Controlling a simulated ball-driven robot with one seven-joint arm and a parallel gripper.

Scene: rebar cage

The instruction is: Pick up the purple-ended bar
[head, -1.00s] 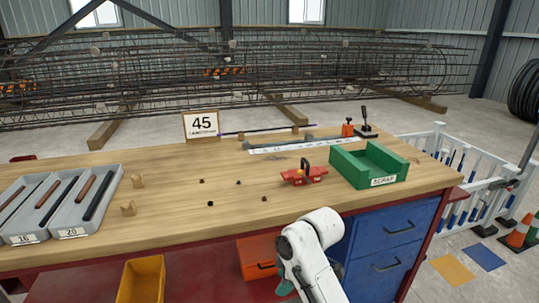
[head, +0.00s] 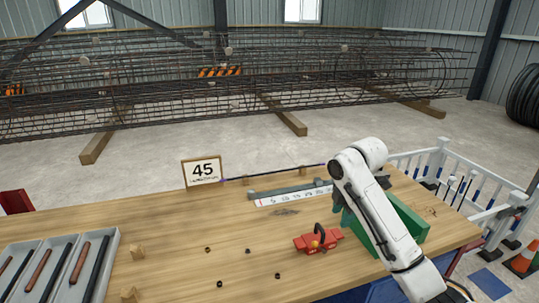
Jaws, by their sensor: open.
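The purple-ended bar (head: 275,172) is a thin dark rod lying along the back edge of the wooden bench, to the right of the 45 sign (head: 203,171). Purple shows at its ends, and small wooden supports seem to hold it up. My gripper (head: 342,216) is at the end of my white arm, to the right of the bar and nearer the camera, over the right part of the bench. It is open and apart from the bar. My arm partly hides it, and the fingertips are hard to make out.
A grey piece and a white ruler strip (head: 292,196) lie just in front of the bar. A red tool (head: 318,240) sits mid-bench. My arm partly covers the green box (head: 412,226). Grey trays of bars (head: 105,262) stand at left. Small dark rings and wooden blocks dot the bench.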

